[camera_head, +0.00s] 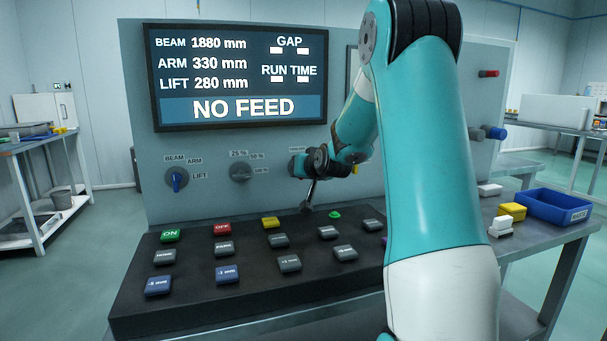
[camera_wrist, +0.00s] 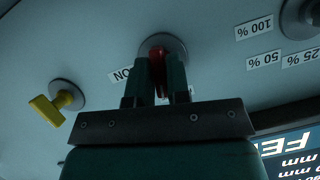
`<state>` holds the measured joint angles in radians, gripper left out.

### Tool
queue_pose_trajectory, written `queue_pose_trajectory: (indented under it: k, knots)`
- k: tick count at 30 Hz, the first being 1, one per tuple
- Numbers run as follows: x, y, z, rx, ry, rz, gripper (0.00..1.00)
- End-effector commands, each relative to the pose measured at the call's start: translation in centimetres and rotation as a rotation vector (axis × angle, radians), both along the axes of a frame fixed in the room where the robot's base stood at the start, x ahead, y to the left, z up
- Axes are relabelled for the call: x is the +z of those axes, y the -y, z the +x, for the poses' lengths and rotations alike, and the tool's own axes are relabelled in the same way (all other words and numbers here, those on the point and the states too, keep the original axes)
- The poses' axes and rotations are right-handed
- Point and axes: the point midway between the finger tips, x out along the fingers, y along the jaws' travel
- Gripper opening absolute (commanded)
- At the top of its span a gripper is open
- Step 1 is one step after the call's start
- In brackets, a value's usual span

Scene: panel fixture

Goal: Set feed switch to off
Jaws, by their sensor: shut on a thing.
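The switch with a red handle (camera_wrist: 157,53) sits on a round grey base on the upright panel, seen upside down in the wrist view. My gripper (camera_wrist: 159,70) has its two fingers on either side of the red handle and is shut on it. An "ON" label shows beside the base; another label is mostly hidden behind the fingers. In the head view my arm reaches to the panel right of the percent dial, and the red handle is hidden there. The screen (camera_head: 240,107) reads "NO FEED".
A yellow knob (camera_wrist: 57,103) is near the gripper in the wrist view. The percent dial (camera_head: 241,172) and the BEAM/ARM/LIFT selector (camera_head: 177,180) are to the left. A sloped button console (camera_head: 200,303) lies below. A blue bin (camera_head: 553,207) stands at right.

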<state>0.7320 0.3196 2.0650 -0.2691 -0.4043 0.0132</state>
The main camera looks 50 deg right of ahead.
Motion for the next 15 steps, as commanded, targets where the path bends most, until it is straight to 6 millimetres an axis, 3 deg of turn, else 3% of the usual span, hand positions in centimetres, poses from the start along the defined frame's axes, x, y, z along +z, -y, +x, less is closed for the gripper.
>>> queue_pose_trajectory:
  k: [15]
  knots:
    - [-0.14, -0.09, -0.01, -0.001, -0.113, -0.179, 0.0]
